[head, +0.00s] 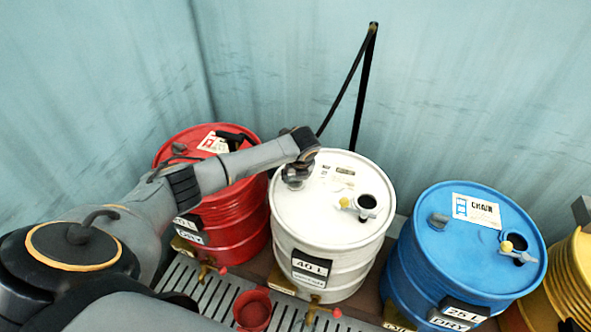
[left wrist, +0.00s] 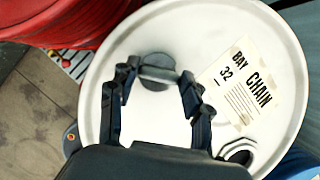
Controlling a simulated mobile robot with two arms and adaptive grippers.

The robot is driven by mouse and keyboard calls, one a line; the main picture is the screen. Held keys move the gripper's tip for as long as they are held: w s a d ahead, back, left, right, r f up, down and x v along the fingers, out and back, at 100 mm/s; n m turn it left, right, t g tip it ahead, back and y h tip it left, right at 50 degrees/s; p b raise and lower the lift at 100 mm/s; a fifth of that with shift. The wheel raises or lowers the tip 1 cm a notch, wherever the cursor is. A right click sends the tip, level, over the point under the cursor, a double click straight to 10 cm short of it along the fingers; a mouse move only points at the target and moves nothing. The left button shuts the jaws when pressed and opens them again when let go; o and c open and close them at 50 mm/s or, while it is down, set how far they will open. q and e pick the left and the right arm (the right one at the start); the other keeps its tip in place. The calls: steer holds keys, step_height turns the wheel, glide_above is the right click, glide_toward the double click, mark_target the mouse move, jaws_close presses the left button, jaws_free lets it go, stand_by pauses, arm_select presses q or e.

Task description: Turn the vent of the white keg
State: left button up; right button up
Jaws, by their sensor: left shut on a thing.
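The white keg (head: 325,238) stands upright between the red keg and the blue keg. Its pale lid (left wrist: 205,35) fills most of the left wrist view. The vent (left wrist: 158,73) is a grey bar on a round base near the lid's edge. My left gripper (left wrist: 160,78) is over the lid with its two fingers shut on the vent's bar, one at each end. In the head view, my left gripper (head: 297,176) covers the vent at the lid's left side. My right gripper is not in view.
The red keg (head: 238,212) stands left, the blue keg (head: 465,265) right, and a yellow keg (head: 577,270) at the right edge. An open port (head: 367,202) with a yellow-tipped part is on the white lid. A red cup (head: 252,311) stands on the grating in front.

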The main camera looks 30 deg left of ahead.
arm_select(q)
steer(key=n+p, duration=0.1)
steer(key=n, duration=0.1)
steer(key=shift+w+d+r+n+g+y, duration=0.1)
steer(key=shift+n+g+y, duration=0.2)
steer(key=shift+n+g, duration=0.1)
steer(key=n+g, duration=0.1)
steer(key=n, duration=0.1)
steer(key=shift+w+n, duration=0.1)
steer(key=shift+n, duration=0.3)
steer(key=n+g, duration=0.1)
steer(key=n, duration=0.1)
steer(key=shift+n+y+b, duration=0.3)
steer(key=shift+w+n+g+b, duration=0.1)
steer(key=shift+n+g+b, duration=0.45)
steer(key=shift+n, duration=1.25)
steer(key=o, duration=1.2)
steer(key=shift+c, duration=0.2)
steer(key=v, duration=1.1)
steer(key=shift+r, duration=0.35)
